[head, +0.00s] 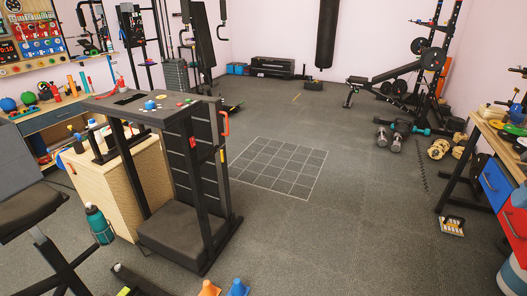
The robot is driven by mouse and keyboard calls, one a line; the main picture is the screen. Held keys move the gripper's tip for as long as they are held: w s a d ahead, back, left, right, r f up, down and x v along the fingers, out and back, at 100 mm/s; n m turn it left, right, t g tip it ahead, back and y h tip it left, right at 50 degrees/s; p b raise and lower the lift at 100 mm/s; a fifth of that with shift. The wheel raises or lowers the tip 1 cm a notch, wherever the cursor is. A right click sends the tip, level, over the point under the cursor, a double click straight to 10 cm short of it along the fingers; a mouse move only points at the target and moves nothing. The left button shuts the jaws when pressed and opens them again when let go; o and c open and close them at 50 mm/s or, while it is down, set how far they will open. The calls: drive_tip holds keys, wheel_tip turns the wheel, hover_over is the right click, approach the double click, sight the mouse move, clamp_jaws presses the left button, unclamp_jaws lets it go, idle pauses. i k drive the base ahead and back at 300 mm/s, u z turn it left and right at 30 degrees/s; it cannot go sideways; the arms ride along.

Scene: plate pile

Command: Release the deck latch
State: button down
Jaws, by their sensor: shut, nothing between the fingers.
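A dark upright frame (205,215) with a stack of dark plates (184,163) stands left of centre. Its flat top deck (105,105) carries a blue knob (150,105) and several small coloured pieces. An orange-red handle (227,122) sticks out on the frame's right side. A dark padded block (180,235) lies at the frame's foot. My gripper is not in this view.
A wooden cabinet (120,185) and a teal bottle (98,224) stand left of the frame. Orange (209,288) and blue (237,287) cones stand at the front. Dumbbells (395,138) and a workbench (505,140) are at right. The marked floor grid (278,167) is clear.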

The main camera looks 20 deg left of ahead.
sight(219, 150)
drive_tip(key=z, duration=0.1)
drive_tip(key=k, duration=1.2)
drive_tip(key=u, duration=1.25)
drive_tip(key=i, duration=1.65)
